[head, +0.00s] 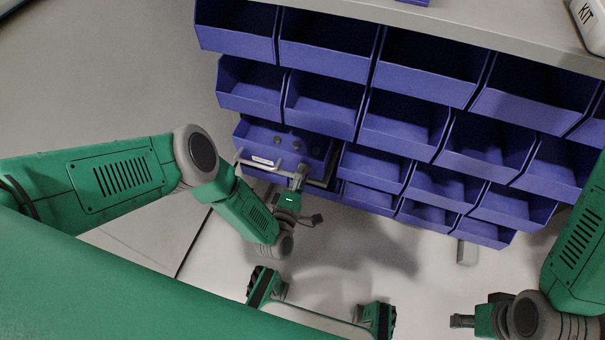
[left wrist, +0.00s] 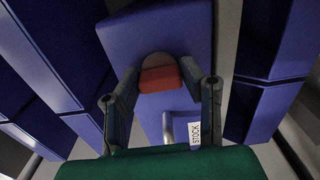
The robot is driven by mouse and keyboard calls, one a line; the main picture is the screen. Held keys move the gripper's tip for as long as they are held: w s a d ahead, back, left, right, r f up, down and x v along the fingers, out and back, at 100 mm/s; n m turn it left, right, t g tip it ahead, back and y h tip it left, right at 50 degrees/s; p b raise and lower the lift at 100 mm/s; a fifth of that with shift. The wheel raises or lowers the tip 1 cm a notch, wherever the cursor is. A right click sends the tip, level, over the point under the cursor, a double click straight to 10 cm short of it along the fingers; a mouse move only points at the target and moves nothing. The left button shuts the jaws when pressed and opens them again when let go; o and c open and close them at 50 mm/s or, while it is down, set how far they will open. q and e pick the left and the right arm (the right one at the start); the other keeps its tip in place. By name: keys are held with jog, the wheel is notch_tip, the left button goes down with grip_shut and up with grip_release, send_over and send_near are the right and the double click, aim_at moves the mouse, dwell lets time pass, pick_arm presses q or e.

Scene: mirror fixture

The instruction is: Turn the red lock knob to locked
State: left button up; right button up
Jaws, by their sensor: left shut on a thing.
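The red lock knob (left wrist: 160,79) shows in the left wrist view as a short red block on a rounded, dull mount on a blue front. Its long side runs across the picture, slightly tilted. My left gripper (left wrist: 159,72) has one finger on each side of the knob and is shut on it. In the head view my left gripper (head: 301,172) is at the blue drawer (head: 315,147) at the lower left of the bin rack, and the knob is hidden there. My right gripper (head: 462,321) is at the lower right, away from the rack; its jaw opening is unclear.
A grey bar handle (head: 240,158) and a white label (head: 263,161) are on the drawer; the label reads STOCK in the left wrist view (left wrist: 195,133). Several blue open bins (head: 400,120) surround it. A white KIT container (head: 590,22) stands at top right. Floor below the rack is mostly clear.

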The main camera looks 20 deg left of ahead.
pick_arm(q)
jog(key=shift+s+a+f, duration=0.1)
jog(key=shift+s+f, duration=0.1)
jog(key=shift+f, duration=0.05)
jog(key=o, duration=1.1)
jog(key=shift+o, duration=0.2)
jog(key=shift+w+r, duration=0.1)
jog(key=s, duration=0.7)
jog(key=shift+s+a, duration=0.15)
jog(key=shift+s, duration=0.1)
